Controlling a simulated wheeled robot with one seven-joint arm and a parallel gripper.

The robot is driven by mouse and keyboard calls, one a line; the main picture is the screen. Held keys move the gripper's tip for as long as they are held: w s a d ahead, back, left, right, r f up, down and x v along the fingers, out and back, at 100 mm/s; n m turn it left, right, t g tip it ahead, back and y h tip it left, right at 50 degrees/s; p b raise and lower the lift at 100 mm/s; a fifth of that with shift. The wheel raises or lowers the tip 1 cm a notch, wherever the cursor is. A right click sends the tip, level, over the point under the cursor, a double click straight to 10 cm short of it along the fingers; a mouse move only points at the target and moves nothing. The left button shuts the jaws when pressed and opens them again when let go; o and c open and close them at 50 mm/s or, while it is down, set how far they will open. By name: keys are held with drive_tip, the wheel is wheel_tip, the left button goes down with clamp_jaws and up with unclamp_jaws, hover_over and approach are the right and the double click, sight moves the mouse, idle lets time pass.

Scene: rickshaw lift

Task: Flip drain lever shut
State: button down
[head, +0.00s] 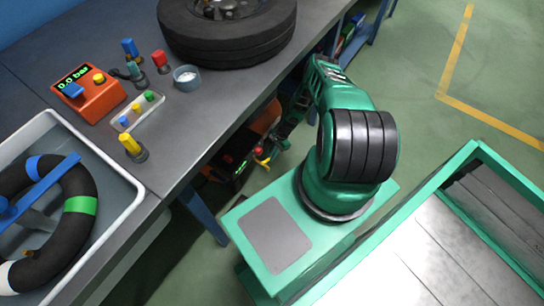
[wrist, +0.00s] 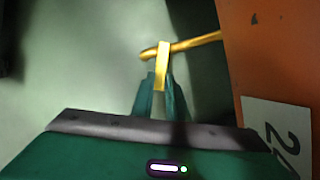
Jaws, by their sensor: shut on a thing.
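The drain lever is a flat yellow tab (wrist: 162,62) at the end of a thin yellow pipe (wrist: 200,41). The pipe comes out of an orange body (wrist: 285,60) at the right of the wrist view. My gripper (wrist: 160,88) has its two teal fingers shut on the tab's near end. In the head view my gripper (head: 268,150) is low beside the bench, by a small yellow part (head: 262,160). The fingertips are too small there to make out.
A grey bench (head: 150,80) overhangs the gripper's left side. It carries a tyre (head: 230,40), an orange gauge box (head: 88,93) and a white tub (head: 125,180) with an inner tube. A blue bench leg (head: 203,215) stands near. Green-framed cart (head: 470,165) is at right.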

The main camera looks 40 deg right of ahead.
drive_tip(key=shift+w, duration=0.1)
drive_tip(key=c, duration=1.7)
unclamp_jaws()
drive_tip(key=v, duration=1.1)
drive_tip(key=shift+w, duration=0.25)
